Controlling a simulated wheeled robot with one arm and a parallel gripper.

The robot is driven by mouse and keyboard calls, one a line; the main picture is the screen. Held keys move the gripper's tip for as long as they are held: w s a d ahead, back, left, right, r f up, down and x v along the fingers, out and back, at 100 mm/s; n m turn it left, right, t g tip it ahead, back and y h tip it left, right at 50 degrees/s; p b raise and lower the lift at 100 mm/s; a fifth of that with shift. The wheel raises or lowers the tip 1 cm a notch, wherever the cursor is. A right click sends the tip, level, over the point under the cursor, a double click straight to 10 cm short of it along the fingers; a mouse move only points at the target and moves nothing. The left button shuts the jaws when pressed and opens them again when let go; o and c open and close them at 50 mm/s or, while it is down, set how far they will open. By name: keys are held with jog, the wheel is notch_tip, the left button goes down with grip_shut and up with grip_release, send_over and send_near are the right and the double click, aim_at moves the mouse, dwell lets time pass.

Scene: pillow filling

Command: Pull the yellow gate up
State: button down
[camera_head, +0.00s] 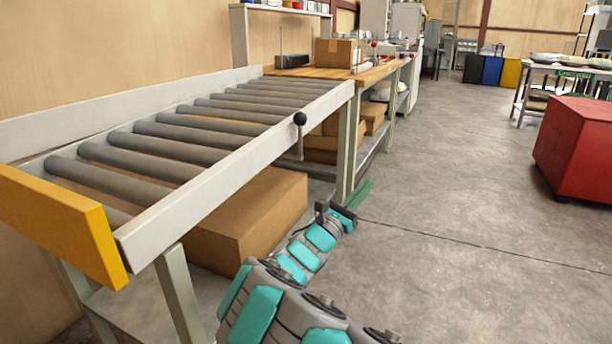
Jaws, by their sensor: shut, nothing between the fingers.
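The yellow gate (62,228) is a flat, thick board across the near left end of the roller conveyor (232,160). Its top edge is roughly level with the conveyor's side rails, and it hangs down in front of the end. My gripper (340,211) is low beside the conveyor's right side, near a table leg, well apart from the gate. It is small and partly hidden by my arm, and it looks shut and empty. A black ball knob (300,119) sits on the conveyor's right rail.
A large cardboard box (248,220) lies under the conveyor. A wooden workbench (330,73) with boxes continues behind it. A red block-shaped cabinet (577,150) stands at right. The concrete floor (450,190) between is clear.

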jog(key=w+a+f+n+t+y, duration=0.1)
jog(key=a+f+n+y, duration=0.3)
jog(key=a, duration=0.5)
jog(key=w+a+f+n+t+y, duration=0.1)
jog(key=a+f+n+t+y, duration=0.3)
jog(key=a, duration=0.5)
jog(key=shift+f+n+y, duration=0.35)
jog(key=shift+n+y, duration=0.15)
jog(key=shift+y, duration=0.2)
jog(key=shift+w, duration=0.2)
jog(key=w+d+r+b, duration=0.1)
jog(key=w+r, duration=0.7)
jog(key=shift+d, duration=0.25)
jog(key=shift+w, duration=0.1)
